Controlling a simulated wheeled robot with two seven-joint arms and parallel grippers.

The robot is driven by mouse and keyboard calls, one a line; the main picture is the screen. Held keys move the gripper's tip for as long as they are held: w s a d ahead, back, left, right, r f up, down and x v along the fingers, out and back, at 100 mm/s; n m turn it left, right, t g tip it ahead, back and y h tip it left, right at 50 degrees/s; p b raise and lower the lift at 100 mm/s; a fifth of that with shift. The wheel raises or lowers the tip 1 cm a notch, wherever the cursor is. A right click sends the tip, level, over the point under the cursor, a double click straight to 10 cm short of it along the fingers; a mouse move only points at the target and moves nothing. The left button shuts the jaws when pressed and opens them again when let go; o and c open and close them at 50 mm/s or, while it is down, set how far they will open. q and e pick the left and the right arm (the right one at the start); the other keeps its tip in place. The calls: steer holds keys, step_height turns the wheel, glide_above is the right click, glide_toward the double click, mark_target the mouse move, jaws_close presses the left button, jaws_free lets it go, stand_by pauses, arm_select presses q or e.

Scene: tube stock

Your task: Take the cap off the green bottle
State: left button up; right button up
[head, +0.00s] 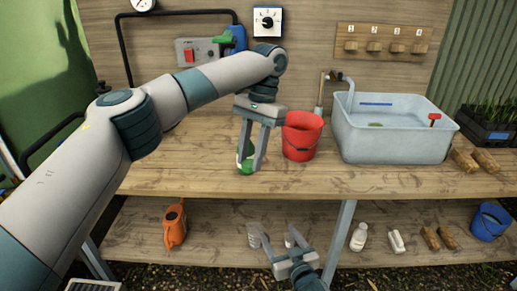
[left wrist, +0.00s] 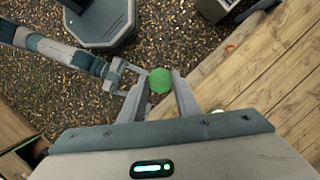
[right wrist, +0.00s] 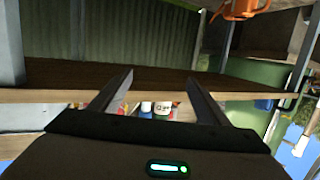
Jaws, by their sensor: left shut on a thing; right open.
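A small green bottle (head: 245,164) is between the fingers of my left gripper (head: 250,170), at the front part of the upper bench top. The gripper points down and is shut on it. The left wrist view shows its round green top (left wrist: 160,80) between the fingertips; I cannot tell cap from body there. My right gripper (head: 278,237) is open and empty, lower down in front of the lower shelf. It also shows in the right wrist view (right wrist: 160,82), fingers apart.
A red bucket (head: 301,140) stands right of my left gripper, beside a grey water basin (head: 392,135). The bench front left is clear.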

steer(key=s+d+f+g+h, duration=0.1)
steer(key=s+d+f+g, duration=0.15)
steer(key=s+f, duration=0.7)
steer(key=s+d+f+m+g+h, duration=0.15)
steer(key=s+d+f, duration=0.25)
steer(key=s+f, duration=0.55)
steer(key=s+d+f+g+h, duration=0.1)
steer(key=s+d+f+g, duration=0.3)
steer(key=f, duration=0.9)
arm_select(q)
steer(key=s+a+f+n, duration=0.2)
steer(key=s+a+f, duration=0.2)
steer(key=s, duration=0.3)
steer(key=s+a+f+n+h, duration=0.1)
steer(key=s+a+f+n, duration=0.2)
steer(key=s+a, duration=0.4)
steer(key=s+a+f+n+h, duration=0.1)
steer(key=s+a+f+n, duration=0.1)
steer(key=s+a+f, duration=0.3)
steer(key=s, duration=0.4)
steer(key=shift+a+g, duration=0.3)
arm_select(e)
steer(key=s+d+f, duration=0.1)
steer(key=s+f, duration=0.3)
steer(key=s, duration=0.4)
steer(key=s+d+f, duration=0.2)
steer(key=s+f, duration=0.2)
steer(key=s, duration=0.3)
steer(key=shift+s+g, duration=0.35)
steer(key=shift+g, duration=0.05)
